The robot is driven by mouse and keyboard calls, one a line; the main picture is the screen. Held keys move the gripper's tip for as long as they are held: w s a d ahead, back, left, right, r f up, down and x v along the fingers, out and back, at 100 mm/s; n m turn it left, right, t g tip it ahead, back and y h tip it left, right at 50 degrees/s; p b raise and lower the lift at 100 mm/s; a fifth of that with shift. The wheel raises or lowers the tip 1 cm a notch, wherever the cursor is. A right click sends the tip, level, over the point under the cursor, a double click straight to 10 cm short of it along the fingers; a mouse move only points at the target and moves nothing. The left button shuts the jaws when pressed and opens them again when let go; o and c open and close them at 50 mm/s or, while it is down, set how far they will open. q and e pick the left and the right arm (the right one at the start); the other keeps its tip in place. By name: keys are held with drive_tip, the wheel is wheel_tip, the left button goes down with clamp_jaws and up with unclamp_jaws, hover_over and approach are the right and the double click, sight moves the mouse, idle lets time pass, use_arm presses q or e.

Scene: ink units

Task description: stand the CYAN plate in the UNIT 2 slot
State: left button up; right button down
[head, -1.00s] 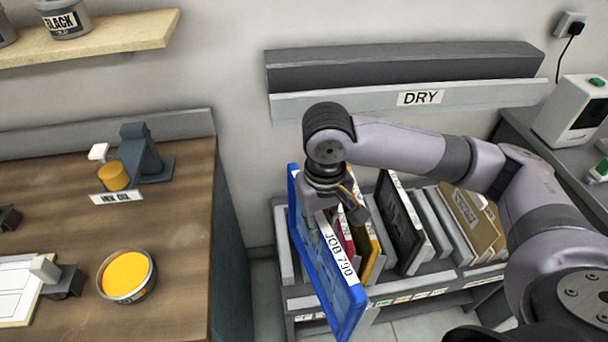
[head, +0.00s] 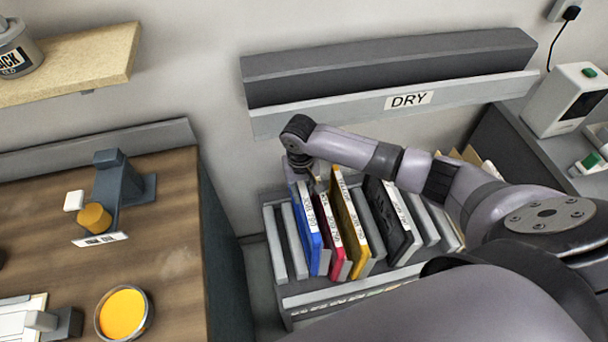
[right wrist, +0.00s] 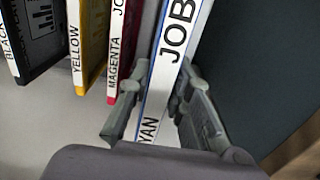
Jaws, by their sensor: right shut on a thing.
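The cyan plate (head: 307,228) has a blue face and a white edge label. It stands roughly upright at the left of the row of plates in the rack (head: 330,291). My right gripper (head: 313,183) is at its upper far end, shut on it. In the right wrist view the fingers (right wrist: 160,88) lie on both sides of the plate (right wrist: 176,58), whose edge shows "JOB" and part of "CYAN". Whether its bottom rests in the rack is hidden. I cannot make out a UNIT 2 mark. My left gripper is not in view.
The magenta plate (head: 327,232) stands close on the right, then the yellow plate (head: 349,222) and black plate (head: 388,215). Grey dividers (head: 274,243) stand on the left. A wooden counter (head: 165,250) with an ink tin (head: 122,313) is left of the rack.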

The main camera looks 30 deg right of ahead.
drive_tip(key=shift+w+d+f, duration=0.1)
drive_tip(key=shift+d+f, duration=0.3)
drive_tip(key=shift+f, duration=0.05)
drive_tip(key=shift+f+b, duration=4.9)
drive_tip(key=shift+f, duration=2.1)
drive_tip(key=c, duration=1.4)
unclamp_jaws()
drive_tip(key=shift+o, duration=0.2)
